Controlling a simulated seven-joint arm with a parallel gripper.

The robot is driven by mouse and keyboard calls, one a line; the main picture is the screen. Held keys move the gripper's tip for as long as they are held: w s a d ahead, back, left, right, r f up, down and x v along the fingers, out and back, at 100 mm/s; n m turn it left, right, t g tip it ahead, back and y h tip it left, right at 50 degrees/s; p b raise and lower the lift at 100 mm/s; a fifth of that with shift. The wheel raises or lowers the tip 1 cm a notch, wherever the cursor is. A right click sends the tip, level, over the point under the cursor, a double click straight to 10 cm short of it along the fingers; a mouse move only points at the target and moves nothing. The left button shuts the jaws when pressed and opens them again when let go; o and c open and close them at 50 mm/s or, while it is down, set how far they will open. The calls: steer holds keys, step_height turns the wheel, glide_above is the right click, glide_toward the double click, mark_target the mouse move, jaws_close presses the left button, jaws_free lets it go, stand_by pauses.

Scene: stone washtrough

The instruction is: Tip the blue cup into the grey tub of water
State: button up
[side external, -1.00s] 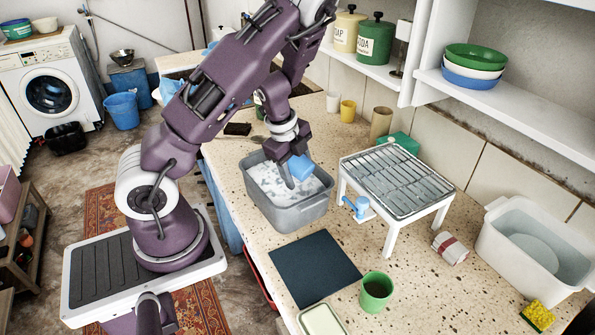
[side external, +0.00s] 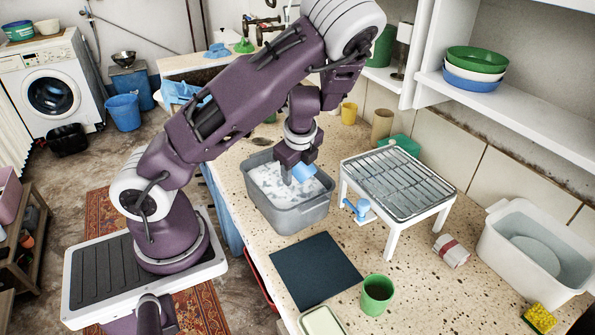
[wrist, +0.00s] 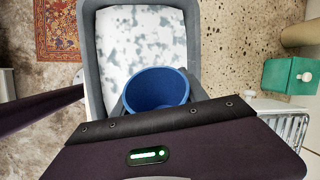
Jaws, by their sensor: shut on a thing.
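The blue cup (side external: 304,173) is in my gripper (side external: 291,174), which is shut on it and holds it over the grey tub (side external: 298,219). In the side view the cup looks tilted and stands above the tub's far right part. The wrist view looks into the mouth of the cup (wrist: 157,88); its inside is plain blue, and I cannot tell whether it holds anything. The tub (wrist: 91,45) holds water with white and grey foam patches. My gripper's fingers are mostly hidden in the wrist view.
A white-legged drying rack (side external: 395,185) stands close right of the tub, with a small blue-and-white item (side external: 360,210) at its leg. A dark mat (side external: 315,270) and a green mug (side external: 376,293) are in front. A pale basin (side external: 500,250) stands far right.

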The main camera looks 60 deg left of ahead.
steer(key=shift+d+r+y, duration=0.1)
steer(key=shift+r+y, duration=0.15)
steer(key=shift+y, duration=0.75)
steer(key=g+y, duration=0.1)
steer(key=r+y, duration=0.1)
steer(key=y, duration=0.1)
steer(key=shift+m+g, duration=0.4)
steer(key=y, duration=0.3)
steer(key=g+y, duration=0.1)
steer(key=shift+a+r+m+y, duration=0.25)
steer(key=shift+r+m+y, duration=0.05)
steer(key=shift+r+y, duration=0.1)
steer(key=shift+s, duration=0.1)
